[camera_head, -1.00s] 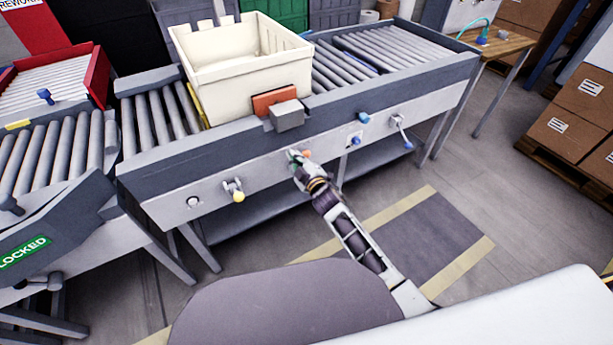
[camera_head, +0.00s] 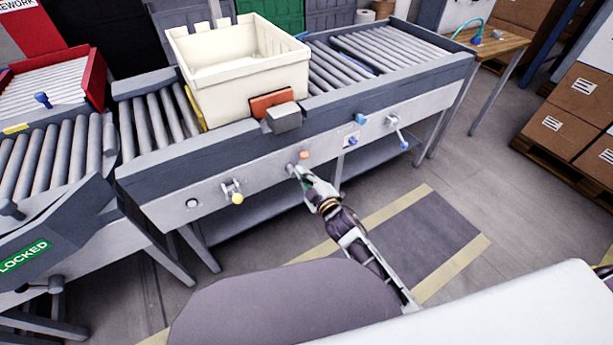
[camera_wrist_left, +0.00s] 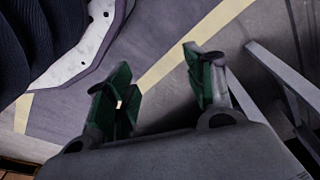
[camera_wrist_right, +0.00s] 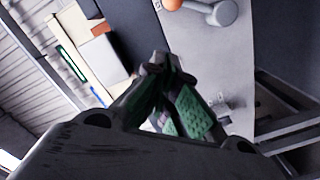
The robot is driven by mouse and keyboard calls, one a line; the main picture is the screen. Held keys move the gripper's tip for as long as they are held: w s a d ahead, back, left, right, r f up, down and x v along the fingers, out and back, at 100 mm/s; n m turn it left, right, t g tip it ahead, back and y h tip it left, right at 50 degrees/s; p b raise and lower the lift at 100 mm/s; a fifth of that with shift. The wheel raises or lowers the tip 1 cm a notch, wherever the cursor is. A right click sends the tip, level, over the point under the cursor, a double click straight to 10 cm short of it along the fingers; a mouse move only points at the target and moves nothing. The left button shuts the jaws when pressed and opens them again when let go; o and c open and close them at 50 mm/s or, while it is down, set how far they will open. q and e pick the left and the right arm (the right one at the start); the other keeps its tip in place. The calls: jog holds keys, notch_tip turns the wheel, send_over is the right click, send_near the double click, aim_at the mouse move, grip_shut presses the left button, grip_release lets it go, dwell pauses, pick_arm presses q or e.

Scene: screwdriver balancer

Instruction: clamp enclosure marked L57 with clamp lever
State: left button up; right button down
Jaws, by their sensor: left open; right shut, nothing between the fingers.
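The cream tote (camera_head: 240,65) stands on the conveyor rollers, with a brown block (camera_head: 272,102) and a grey block (camera_head: 284,118) at its front. No L57 marking is readable. On the front panel are a lever with a yellow knob (camera_head: 237,197), an orange knob (camera_head: 304,155) and a lever with a blue knob (camera_head: 404,145). My right gripper (camera_head: 295,172) is shut and empty, just below and left of the orange knob. The right wrist view shows the orange knob (camera_wrist_right: 172,4) beside a grey rounded part (camera_wrist_right: 222,12), beyond the fingertips. My left gripper (camera_wrist_left: 158,72) is open and empty over the floor.
The conveyor's front panel (camera_head: 265,180) runs along the near side, with a lower shelf and legs beneath. A side conveyor with a green LOCKED sign (camera_head: 24,255) is at left. A wooden table (camera_head: 490,42) and stacked cartons (camera_head: 570,95) are at right. Floor before the panel is open.

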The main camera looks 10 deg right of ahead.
pick_arm(q)
jog(key=shift+w+a+f, duration=0.1)
jog(key=shift+w+f, duration=0.1)
jog(key=shift+w, duration=0.2)
pick_arm(e)
jog(key=shift+v, duration=0.8)
pick_arm(q)
jog(key=shift+s, duration=0.15)
